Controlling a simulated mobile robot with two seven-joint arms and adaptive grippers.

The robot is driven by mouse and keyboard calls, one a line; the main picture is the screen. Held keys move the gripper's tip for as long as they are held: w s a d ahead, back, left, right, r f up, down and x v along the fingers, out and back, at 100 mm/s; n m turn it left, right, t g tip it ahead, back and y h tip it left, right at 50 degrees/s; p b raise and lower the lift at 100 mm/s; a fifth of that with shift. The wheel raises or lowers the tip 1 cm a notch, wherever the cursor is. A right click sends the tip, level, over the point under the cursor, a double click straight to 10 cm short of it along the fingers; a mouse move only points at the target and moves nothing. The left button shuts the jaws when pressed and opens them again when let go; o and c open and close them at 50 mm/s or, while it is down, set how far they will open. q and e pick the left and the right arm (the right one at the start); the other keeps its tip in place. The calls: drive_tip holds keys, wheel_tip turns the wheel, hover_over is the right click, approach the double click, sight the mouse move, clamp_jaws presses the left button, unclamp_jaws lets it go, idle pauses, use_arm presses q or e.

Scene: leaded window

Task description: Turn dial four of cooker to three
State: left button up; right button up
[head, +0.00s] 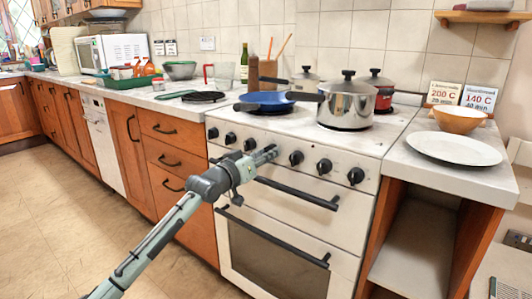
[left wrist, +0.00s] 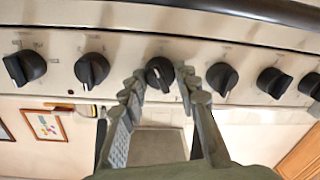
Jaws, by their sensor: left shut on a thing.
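The white cooker (head: 285,265) has a row of black dials on its front panel. My left gripper (head: 271,153) reaches this panel in the head view and hides dial four there. In the left wrist view, which is upside down, dial four (left wrist: 159,72) sits between the two fingers of my left gripper (left wrist: 158,80). The fingers are shut on it, one on each side. A small light mark shows on the dial, but I cannot read its setting. Neighbouring dials are dial five (left wrist: 92,69) and dial three (left wrist: 222,78). My right gripper is not in view.
A black oven handle (head: 297,194) runs just below the dials. A steel pot (head: 348,105), a blue pan (head: 264,101) and a red pot (head: 382,90) stand on the hob. A white plate (head: 454,148) lies on the right counter. The floor in front is clear.

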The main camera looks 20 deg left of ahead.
use_arm(q)
drive_tip(key=m, duration=0.2)
drive_tip(key=shift+m+p, duration=0.35)
drive_tip(key=shift+m, duration=0.05)
drive_tip(key=shift+f+m, duration=0.1)
drive_tip(key=shift+m, duration=0.6)
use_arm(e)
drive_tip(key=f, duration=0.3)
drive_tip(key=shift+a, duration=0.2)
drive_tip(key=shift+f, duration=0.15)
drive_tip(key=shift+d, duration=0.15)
use_arm(q)
drive_tip(key=o, duration=0.9)
drive_tip(key=shift+c, duration=0.2)
drive_tip(key=o, duration=0.3)
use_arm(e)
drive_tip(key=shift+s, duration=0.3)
